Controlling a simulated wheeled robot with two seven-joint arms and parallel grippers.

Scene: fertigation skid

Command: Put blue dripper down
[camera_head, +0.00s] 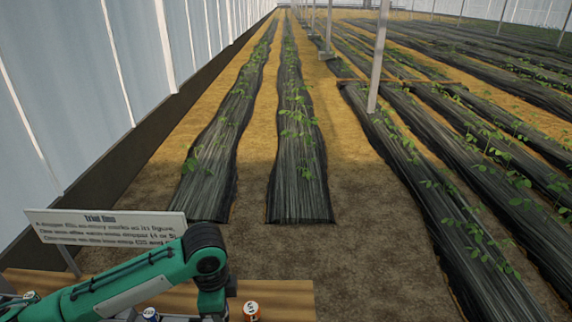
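A small round piece with blue on it (150,314) shows at the bottom edge, just below my green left arm. It may be the blue dripper, but it is mostly cut off by the frame. A red-orange round piece with a pale, marked top (251,311) stands on the wooden surface, right of my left arm's dark wrist. Another small round piece with green and red (31,297) shows at the far left, partly behind my arm. The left wrist points down and runs out of the frame, so its fingers are hidden. My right arm is not in view.
A wooden bench top (285,296) runs along the bottom left. A white sign headed "Trial Bay" (105,227) stands behind my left arm. Beyond lie black-covered plant beds (300,180), metal posts (378,60) and a pale greenhouse wall (75,80). Bare soil is right of the bench.

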